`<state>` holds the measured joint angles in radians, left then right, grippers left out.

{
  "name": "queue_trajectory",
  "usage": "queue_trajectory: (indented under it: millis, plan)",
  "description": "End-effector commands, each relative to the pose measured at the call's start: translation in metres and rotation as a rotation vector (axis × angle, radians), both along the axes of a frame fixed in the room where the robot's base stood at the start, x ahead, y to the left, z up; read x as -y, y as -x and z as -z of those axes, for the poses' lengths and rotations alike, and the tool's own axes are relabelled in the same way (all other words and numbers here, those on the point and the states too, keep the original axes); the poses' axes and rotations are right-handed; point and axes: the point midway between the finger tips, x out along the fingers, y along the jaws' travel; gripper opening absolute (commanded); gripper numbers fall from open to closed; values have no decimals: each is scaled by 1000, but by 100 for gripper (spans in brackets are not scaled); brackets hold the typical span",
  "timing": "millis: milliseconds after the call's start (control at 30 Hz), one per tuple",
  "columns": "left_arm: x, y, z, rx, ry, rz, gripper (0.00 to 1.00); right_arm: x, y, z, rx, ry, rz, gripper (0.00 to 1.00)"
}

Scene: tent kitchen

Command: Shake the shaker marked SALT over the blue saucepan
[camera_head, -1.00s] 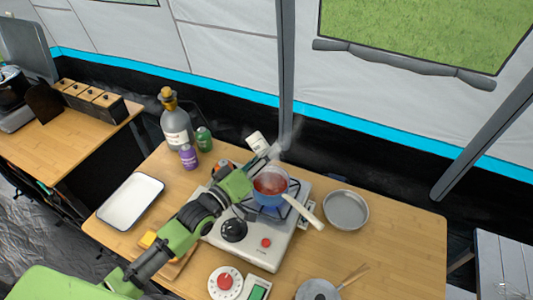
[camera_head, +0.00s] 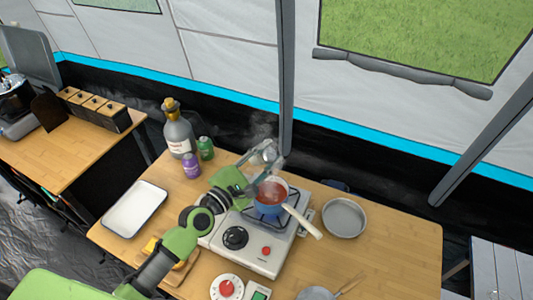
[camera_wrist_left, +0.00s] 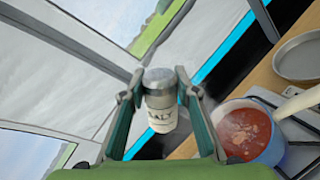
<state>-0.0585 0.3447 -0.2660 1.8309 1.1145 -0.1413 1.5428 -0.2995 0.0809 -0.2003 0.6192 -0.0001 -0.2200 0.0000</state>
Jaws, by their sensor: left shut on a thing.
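My left gripper (camera_head: 262,157) is at the back edge of the blue saucepan (camera_head: 268,209), beside and above its rim. It is shut on the white shaker marked SALT (camera_wrist_left: 160,112), which sits between the two fingers in the left wrist view with its grey metal cap at the top of that picture. In the head view the shaker is hard to make out among the fingers and steam. The saucepan stands on the stove and holds a red, steaming liquid; in the left wrist view the saucepan (camera_wrist_left: 272,153) is at the lower right, apart from the shaker. My right gripper is not in view.
The white stove (camera_head: 248,255) is under the saucepan, whose pale handle (camera_head: 304,222) points to the lower right. A grey pan (camera_head: 345,218) is on the right. A purple can (camera_head: 191,166), green can (camera_head: 206,148), bottle (camera_head: 178,135) and white tray (camera_head: 134,208) are on the left.

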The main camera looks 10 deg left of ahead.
Motion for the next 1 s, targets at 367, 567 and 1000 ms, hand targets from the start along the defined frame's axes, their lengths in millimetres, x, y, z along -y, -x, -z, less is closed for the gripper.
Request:
queue_trajectory:
  millis: [367,567,1000]
  plan:
    - [9,4,-40,-275,588,-1,6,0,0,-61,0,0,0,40]
    - [11,5,-41,-329,708,0,6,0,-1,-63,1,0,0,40]
    - [11,5,-42,-343,735,0,6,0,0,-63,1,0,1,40]
